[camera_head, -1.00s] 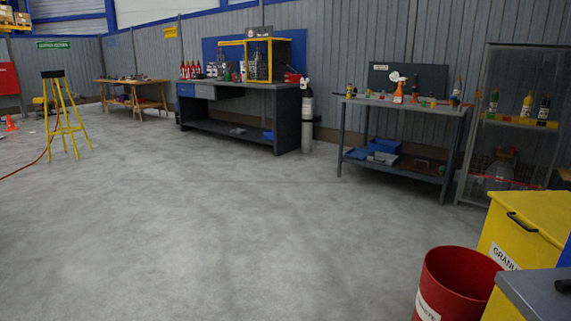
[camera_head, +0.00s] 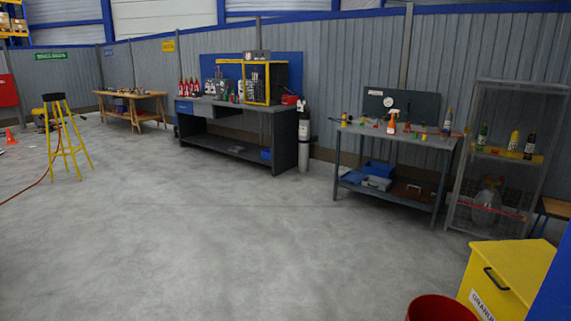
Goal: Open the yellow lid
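The yellow lid (camera_head: 513,262) tops a yellow bin (camera_head: 482,300) at the lower right of the head view. The lid lies flat and shut, with a dark handle (camera_head: 493,279) along its left side. A partly cut-off label on the bin's front starts with "GRANU". The bin's lower part is outside the picture. Neither of my grippers shows in the view.
A red bucket (camera_head: 440,309) stands just left of the bin, cut off by the bottom edge. A blue surface (camera_head: 553,295) borders the bin on the right. A grey workbench (camera_head: 400,137) and wire cabinet (camera_head: 505,165) stand behind.

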